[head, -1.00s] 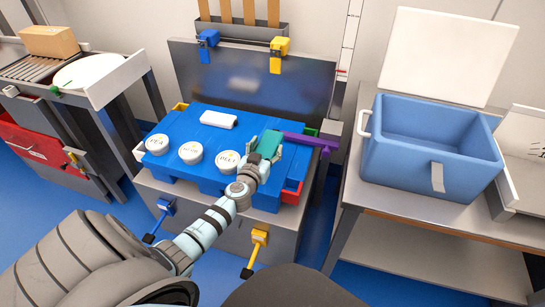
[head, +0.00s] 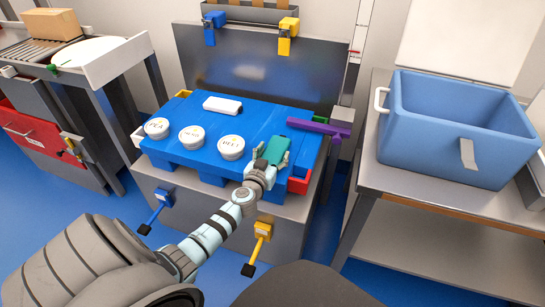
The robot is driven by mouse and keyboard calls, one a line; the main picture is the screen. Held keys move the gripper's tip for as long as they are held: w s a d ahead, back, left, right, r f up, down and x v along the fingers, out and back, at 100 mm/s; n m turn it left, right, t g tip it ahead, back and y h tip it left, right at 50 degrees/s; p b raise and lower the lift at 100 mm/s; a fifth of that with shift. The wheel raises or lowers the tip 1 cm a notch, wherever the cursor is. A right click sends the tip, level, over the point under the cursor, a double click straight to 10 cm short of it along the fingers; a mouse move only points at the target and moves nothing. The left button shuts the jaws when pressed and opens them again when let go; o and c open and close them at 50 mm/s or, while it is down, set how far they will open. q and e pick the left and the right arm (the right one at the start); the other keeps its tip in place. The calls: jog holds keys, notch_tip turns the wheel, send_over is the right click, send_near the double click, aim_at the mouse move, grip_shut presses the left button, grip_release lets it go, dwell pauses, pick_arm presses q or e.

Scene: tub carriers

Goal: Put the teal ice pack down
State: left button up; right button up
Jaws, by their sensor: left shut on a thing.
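The teal ice pack (head: 275,151) is in the grip of my left gripper (head: 264,164), over the front right part of the blue lid surface (head: 240,118). I cannot tell whether the pack touches that surface. My left gripper is shut on it, with the fingers partly hidden behind the pack. My right gripper is not in view.
An open blue cooler (head: 452,125) stands on the right table. The blue surface's middle is bare.

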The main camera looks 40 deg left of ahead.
pick_arm(q)
jog(key=o, duration=1.1)
jog(key=shift+f, duration=0.15)
jog(key=o, duration=0.5)
